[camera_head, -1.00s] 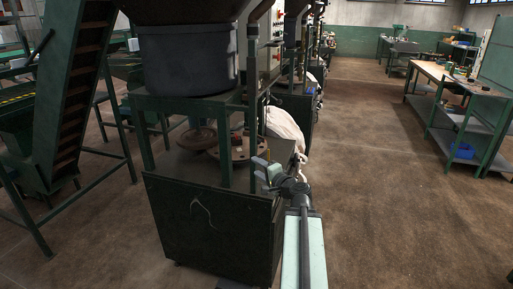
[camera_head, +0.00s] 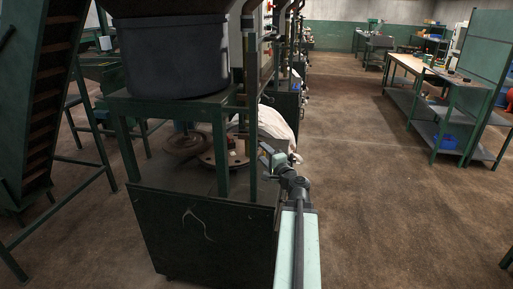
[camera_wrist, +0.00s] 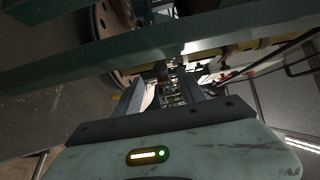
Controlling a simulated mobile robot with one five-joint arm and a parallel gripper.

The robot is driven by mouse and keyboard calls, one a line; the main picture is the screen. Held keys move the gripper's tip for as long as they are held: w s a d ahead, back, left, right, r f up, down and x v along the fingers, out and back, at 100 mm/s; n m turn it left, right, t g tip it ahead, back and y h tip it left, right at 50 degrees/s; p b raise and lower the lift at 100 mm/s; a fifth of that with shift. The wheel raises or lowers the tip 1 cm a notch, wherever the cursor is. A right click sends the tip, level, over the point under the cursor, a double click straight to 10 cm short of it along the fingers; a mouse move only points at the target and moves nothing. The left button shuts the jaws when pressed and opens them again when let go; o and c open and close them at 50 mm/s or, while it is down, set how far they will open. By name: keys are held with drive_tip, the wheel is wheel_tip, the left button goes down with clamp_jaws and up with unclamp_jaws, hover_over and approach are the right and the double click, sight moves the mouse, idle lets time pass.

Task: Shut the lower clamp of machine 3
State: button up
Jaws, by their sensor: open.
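The nearest machine (camera_head: 205,215) stands left of my arm, with a dark round hopper (camera_head: 175,55) on a green frame. A round plate (camera_head: 225,158) with a small red part sits under the frame. A white bulk bag (camera_head: 274,124) hangs behind it. I cannot make out the lower clamp or any machine number. My gripper (camera_head: 270,156) is beside the machine's right side, near a green post; in the wrist view the gripper (camera_wrist: 172,92) has its fingers apart, with nothing seen between them. Whether it touches the frame cannot be told.
A green beam (camera_wrist: 200,35) crosses close to the gripper in the wrist view. Workbenches (camera_head: 440,105) stand at the right. A ladder-like conveyor (camera_head: 45,105) is at the left. The aisle floor (camera_head: 375,200) is clear.

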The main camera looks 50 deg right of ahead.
drive_tip(key=x, duration=0.6)
drive_tip(key=shift+w, duration=0.2)
clamp_jaws()
drive_tip(key=shift+s, duration=0.15)
idle(0.9)
